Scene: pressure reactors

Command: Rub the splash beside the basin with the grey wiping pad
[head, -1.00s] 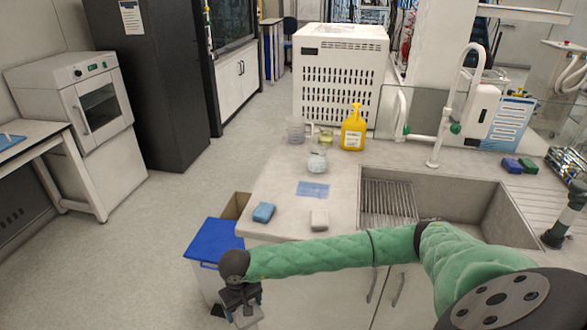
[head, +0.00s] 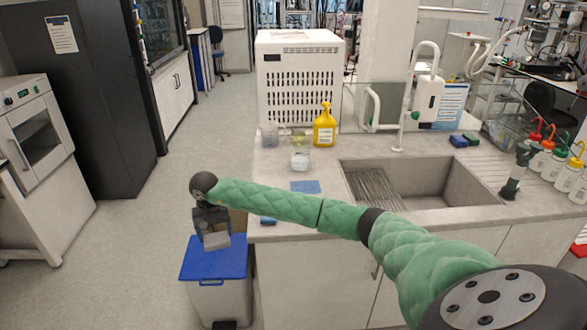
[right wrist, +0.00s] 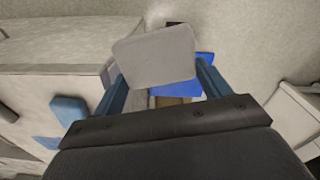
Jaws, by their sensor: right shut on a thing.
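My right gripper (head: 212,228) is shut on the grey wiping pad (head: 216,242), to the left of the counter's front corner and above the blue bin lid. In the right wrist view the pad (right wrist: 157,57) sits between the blue fingers (right wrist: 160,90). A flat blue patch (head: 305,187), which looks like the splash, lies on the counter left of the basin (head: 445,188). The pad is apart from it, nearer to me and to its left. My left gripper is not in view.
A blue sponge (head: 268,221) lies near the counter's front edge, partly hidden by my right arm. A bin with a blue lid (head: 214,262) stands below the gripper.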

